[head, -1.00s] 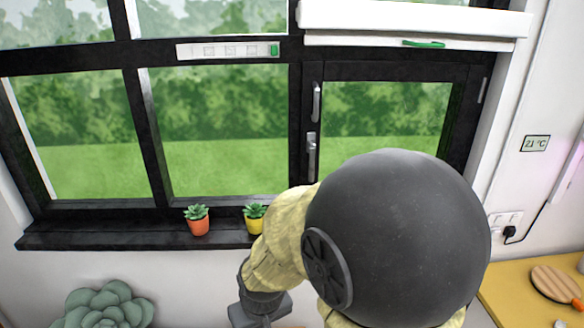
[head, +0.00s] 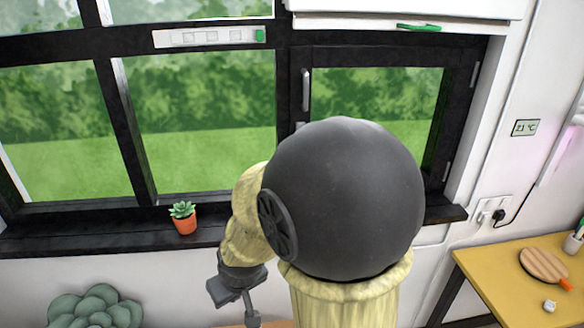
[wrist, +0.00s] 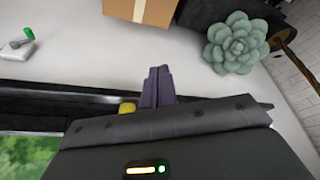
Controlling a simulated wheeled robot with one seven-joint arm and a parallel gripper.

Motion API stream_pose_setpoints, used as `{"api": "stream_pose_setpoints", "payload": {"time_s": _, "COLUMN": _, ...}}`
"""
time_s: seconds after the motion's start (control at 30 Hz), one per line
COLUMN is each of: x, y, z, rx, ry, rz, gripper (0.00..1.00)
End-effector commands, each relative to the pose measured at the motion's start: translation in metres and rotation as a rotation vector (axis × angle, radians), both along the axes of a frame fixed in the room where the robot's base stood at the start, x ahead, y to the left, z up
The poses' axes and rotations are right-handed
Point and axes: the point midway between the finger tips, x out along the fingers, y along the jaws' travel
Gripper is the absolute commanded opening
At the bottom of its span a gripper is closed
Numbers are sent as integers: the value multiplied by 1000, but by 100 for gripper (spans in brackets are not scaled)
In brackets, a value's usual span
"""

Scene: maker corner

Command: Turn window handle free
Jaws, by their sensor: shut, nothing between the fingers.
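The right window sash carries a grey upright handle (head: 306,90) on its left frame, seen in the head view. A second grey fitting lower on the same frame is almost wholly hidden behind my arm. My gripper (head: 252,316) hangs low at the bottom of the head view, below the window sill and well apart from the handle. In the wrist view my gripper (wrist: 160,72) is shut, with its dark fingers together and nothing between them. The handle does not show in the wrist view.
An orange pot (head: 185,225) with a succulent stands on the black sill (head: 100,236). Part of a yellow pot (wrist: 127,108) shows beside my fingers. A large succulent (wrist: 236,42) and cardboard box (wrist: 140,10) are near. A yellow table (head: 490,275) stands at right.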

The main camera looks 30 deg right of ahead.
Motion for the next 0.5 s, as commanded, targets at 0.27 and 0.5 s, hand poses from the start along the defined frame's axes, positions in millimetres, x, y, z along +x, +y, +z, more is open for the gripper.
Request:
{"api": "stream_pose_setpoints", "payload": {"time_s": 0.27, "x": 117, "y": -32, "z": 13, "rx": -242, "ry": -345, "rz": 118, "gripper": 0}}
{"api": "stream_pose_setpoints", "payload": {"time_s": 0.5, "x": 184, "y": -94, "z": 39, "rx": -712, "ry": -487, "rz": 146, "gripper": 0}}
